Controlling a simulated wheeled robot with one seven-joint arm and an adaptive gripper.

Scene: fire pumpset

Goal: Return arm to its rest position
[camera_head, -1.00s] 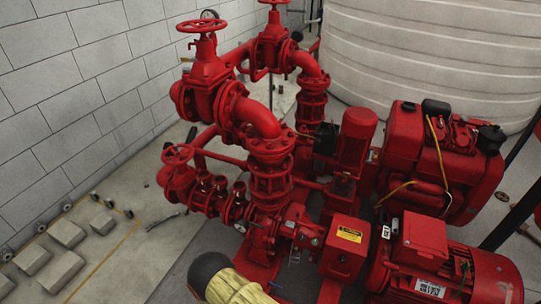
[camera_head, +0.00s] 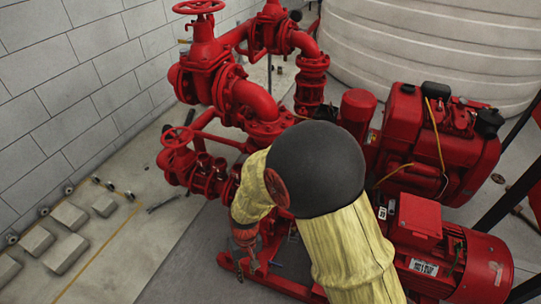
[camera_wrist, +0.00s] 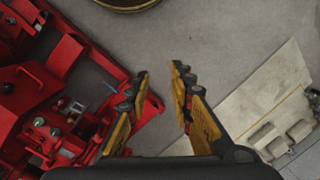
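My arm wears a yellow sleeve with a round black joint and rises in the middle of the head view. It is bent, with its forearm hanging down to the left in front of the red pumpset (camera_head: 250,105). My gripper (camera_wrist: 160,80) shows in the wrist view with its two yellow, dark-padded fingers apart and nothing between them. Below the fingers is bare grey floor. The red pumpset also fills the left of the wrist view (camera_wrist: 40,90). In the head view my gripper is small and low beside the red base frame, and its fingers are hard to make out.
A red electric motor (camera_head: 455,262) and a red engine (camera_head: 430,150) stand right of my arm. A large white tank (camera_head: 420,45) stands behind. A block wall (camera_head: 80,90) is at left, with several concrete blocks (camera_head: 65,253) on the floor. The wrist view shows open floor (camera_wrist: 220,60).

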